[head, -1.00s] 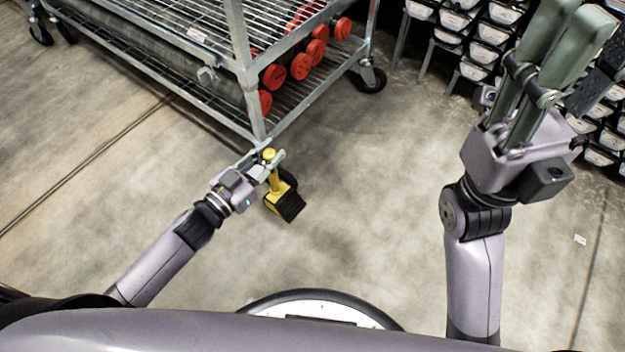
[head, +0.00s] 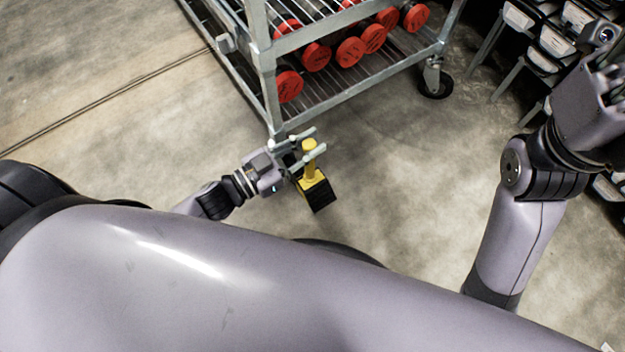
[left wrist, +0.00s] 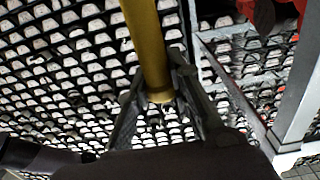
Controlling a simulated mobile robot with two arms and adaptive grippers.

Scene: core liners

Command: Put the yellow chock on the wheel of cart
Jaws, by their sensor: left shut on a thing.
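The yellow chock (head: 314,188) with a black ribbed face hangs from its yellow handle in my left gripper (head: 314,146). The fingers are shut on the handle, which also shows as a yellow post (left wrist: 148,45) between the fingers (left wrist: 165,95) in the left wrist view. The chock is beside the near corner post of the metal cart (head: 268,95). A black caster wheel (head: 436,82) shows at the cart's right corner, apart from the chock. The wheel at the near corner is hidden. My right gripper is at the right edge, its fingertips cut off.
The cart's shelves hold long tubes with red end caps (head: 350,51). Racks of white-fronted core trays (head: 548,62) stand at the upper right. The concrete floor between the chock and the right caster is clear.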

